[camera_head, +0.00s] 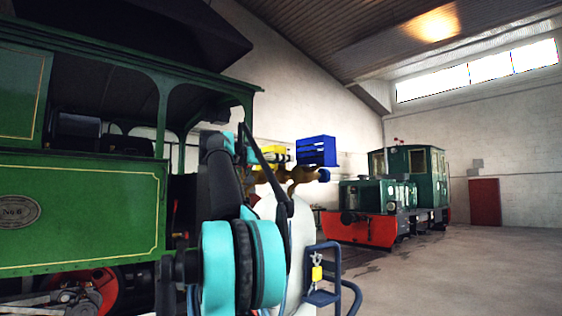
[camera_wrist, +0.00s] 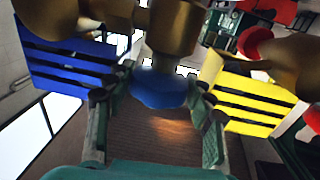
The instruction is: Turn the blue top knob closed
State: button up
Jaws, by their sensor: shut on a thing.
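In the wrist view a round blue knob (camera_wrist: 160,90) sits on the end of a brass valve body (camera_wrist: 172,28). My gripper (camera_wrist: 163,97) has one finger on each side of this knob and is shut on it. In the head view my arm hides part of the brass valve assembly (camera_head: 303,175). A blue knob (camera_head: 323,174) shows at its right end; I cannot tell whether it is the one in my fingers. The knob's turn angle is not readable.
A blue slatted box (camera_head: 316,151) and a yellow one (camera_head: 273,158) are beside the valves. The wrist view also shows a red knob (camera_wrist: 256,43). A green locomotive (camera_head: 80,210) stands close at left. Open floor (camera_head: 460,270) lies at right.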

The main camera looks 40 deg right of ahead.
jog(key=m+g, duration=0.1)
jog(key=g, duration=0.1)
jog(key=m+g, duration=0.1)
jog(key=g, duration=0.1)
jog(key=shift+w+m+y, duration=0.15)
jog(key=shift+m+y, duration=0.15)
jog(key=shift+m, duration=0.1)
jog(key=shift+m+g+y, duration=0.6)
jog(key=shift+m+g, duration=0.6)
jog(key=shift+g, duration=0.7)
jog(key=shift+m+g+y, duration=0.7)
jog(key=shift+m+g, duration=0.2)
jog(key=shift+g, duration=0.4)
jog(key=o, duration=0.9)
jog(key=shift+n+t+h, duration=0.7)
jog(key=shift+n+t, duration=0.2)
jog(key=shift+t, duration=0.4)
